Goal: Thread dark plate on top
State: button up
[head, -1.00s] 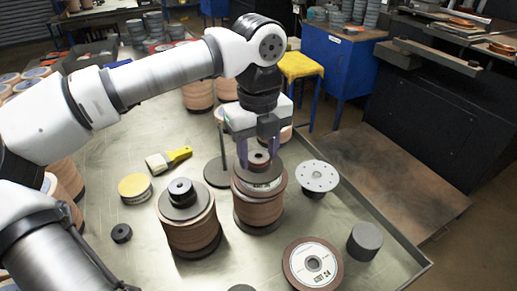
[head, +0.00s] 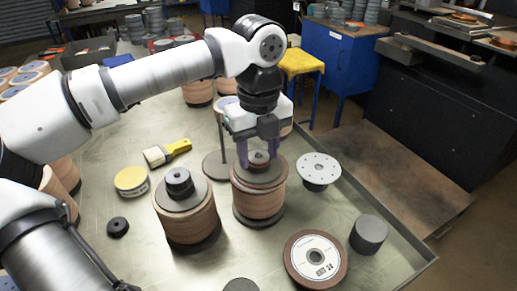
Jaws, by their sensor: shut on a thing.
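My gripper (head: 259,154) points down over the right-hand stack of brown flap discs (head: 258,199). Its purple fingers are shut on the small dark hub of the dark plate (head: 262,171). The plate lies level at the top of this stack, and I see no clear gap between them. The label of the top disc is covered. Whether the plate touches the discs all round cannot be told. The spindle inside the stack is hidden.
A second stack with a dark plate and hub (head: 178,182) stands to the left. A thin post on a round base (head: 216,171) is close behind. A grey perforated disc (head: 319,168), a labelled flap disc (head: 315,259) and a dark cylinder (head: 368,234) lie right.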

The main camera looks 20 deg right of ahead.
jog(key=o, duration=1.4)
jog(key=shift+c, duration=0.2)
notch_tip(320, 180, up, 14)
jog(key=shift+b, duration=0.45)
